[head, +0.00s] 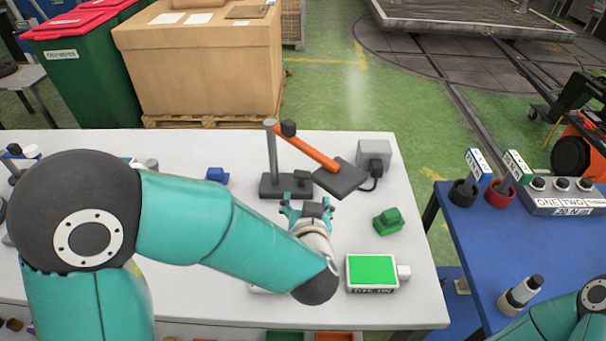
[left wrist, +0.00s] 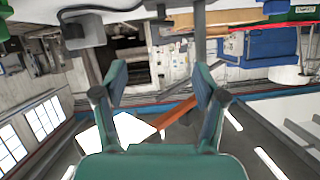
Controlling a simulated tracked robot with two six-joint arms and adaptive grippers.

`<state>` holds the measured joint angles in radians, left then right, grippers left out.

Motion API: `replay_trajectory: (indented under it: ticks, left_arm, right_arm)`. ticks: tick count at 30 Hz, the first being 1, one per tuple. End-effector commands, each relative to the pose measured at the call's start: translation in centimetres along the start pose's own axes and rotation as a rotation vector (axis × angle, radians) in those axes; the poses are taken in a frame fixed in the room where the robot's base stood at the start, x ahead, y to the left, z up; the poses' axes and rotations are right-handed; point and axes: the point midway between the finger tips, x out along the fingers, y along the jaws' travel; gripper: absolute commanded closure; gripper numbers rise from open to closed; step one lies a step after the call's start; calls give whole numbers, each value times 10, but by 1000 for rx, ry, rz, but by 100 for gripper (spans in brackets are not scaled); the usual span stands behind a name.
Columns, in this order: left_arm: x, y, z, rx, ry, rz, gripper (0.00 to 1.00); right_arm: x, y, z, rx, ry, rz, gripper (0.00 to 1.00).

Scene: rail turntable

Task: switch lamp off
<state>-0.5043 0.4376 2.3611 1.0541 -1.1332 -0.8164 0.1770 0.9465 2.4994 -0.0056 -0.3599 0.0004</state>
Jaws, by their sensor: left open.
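The desk lamp stands on the white table with a dark base (head: 272,187), a grey post (head: 272,150), an orange arm (head: 312,150) and a dark flat head (head: 340,178). A small dark block (head: 303,177) sits at the base's right end; I cannot tell if it is the switch. My left gripper (head: 306,207) is open and empty, just in front of the base. In the left wrist view its fingers (left wrist: 160,88) are spread, with the orange arm (left wrist: 172,122) beyond. A bright white panel (left wrist: 125,130) beside that arm looks like the lit lamp head. My right gripper is out of view.
A grey box (head: 374,152) with a cable stands right of the lamp. A green block (head: 387,222) and a green-screened device (head: 372,273) lie to the front right. A blue block (head: 217,175) lies to the left. A blue table (head: 465,235) with a button box (head: 560,200) is at right.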

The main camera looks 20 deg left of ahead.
Motion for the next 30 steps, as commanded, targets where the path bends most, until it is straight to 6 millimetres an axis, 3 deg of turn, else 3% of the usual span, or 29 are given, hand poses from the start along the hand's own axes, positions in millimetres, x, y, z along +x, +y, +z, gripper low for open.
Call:
replay_trajectory:
  ticks: [12, 18, 24, 30]
  left_arm:
    - [91, -6, 2, -4, -6, -11, 29]
    - [124, -6, 1, -4, -5, -9, 29]
    - [139, -6, 1, -4, -3, -8, 29]
    - [141, -6, 2, -3, -3, -7, 29]
  right_arm:
    - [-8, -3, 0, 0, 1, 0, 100]
    - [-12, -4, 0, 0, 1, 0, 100]
    - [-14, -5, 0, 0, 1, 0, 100]
    - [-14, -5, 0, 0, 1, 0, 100]
